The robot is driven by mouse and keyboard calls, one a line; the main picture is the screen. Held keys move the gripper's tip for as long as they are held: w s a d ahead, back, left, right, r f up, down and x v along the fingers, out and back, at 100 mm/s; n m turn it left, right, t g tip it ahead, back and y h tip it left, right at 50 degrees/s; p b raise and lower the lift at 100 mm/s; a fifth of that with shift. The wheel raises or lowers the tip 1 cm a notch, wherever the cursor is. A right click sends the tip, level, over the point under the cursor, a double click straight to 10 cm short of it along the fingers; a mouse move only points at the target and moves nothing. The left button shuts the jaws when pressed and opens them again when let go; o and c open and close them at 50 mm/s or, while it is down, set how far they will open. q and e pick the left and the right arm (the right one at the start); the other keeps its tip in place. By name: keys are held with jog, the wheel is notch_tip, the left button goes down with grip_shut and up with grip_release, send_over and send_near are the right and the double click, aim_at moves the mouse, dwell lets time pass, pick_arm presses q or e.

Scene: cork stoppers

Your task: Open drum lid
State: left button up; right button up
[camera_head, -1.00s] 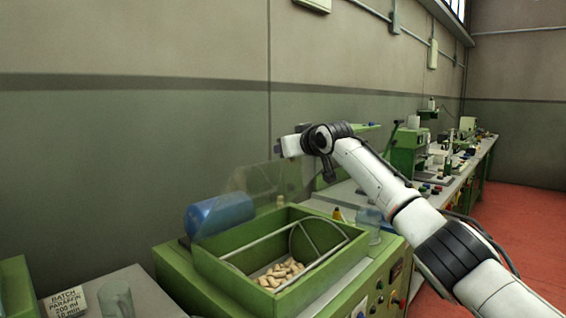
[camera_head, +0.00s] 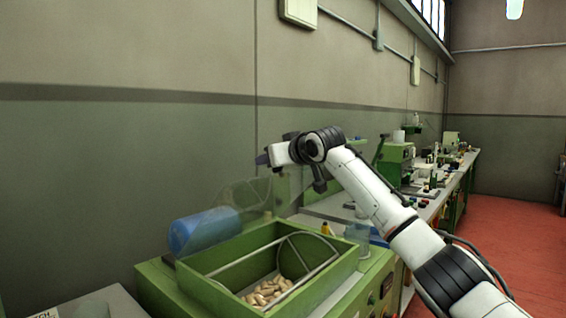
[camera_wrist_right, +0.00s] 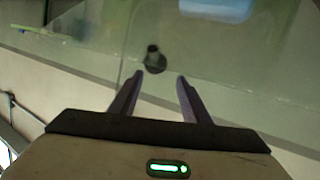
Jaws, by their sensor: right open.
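The green drum housing (camera_head: 190,287) is open at the top, with pale cork stoppers (camera_head: 268,291) and a round metal frame inside. A clear lid (camera_head: 252,197) stands raised along its back, its edges faint. In the right wrist view the clear lid (camera_wrist_right: 230,60) fills the upper part, with a dark knob (camera_wrist_right: 154,60) on it. My right gripper (camera_head: 266,157) is above the back of the housing by the lid's upper part. Its fingers (camera_wrist_right: 153,85) are apart, with the knob just beyond the gap and not visibly gripped. My left gripper is not in view.
A blue cylinder (camera_head: 203,231) lies behind the housing at left. A small orange-topped bottle (camera_head: 326,229) and a clear beaker (camera_head: 357,236) stand at its right. A cluttered bench (camera_head: 440,185) runs along the wall. Red floor (camera_head: 510,230) is clear at right.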

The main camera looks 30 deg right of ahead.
jog(key=b+v, duration=0.1)
jog(key=v, duration=0.6)
jog(key=shift+b, duration=0.35)
jog(key=shift+f, duration=0.1)
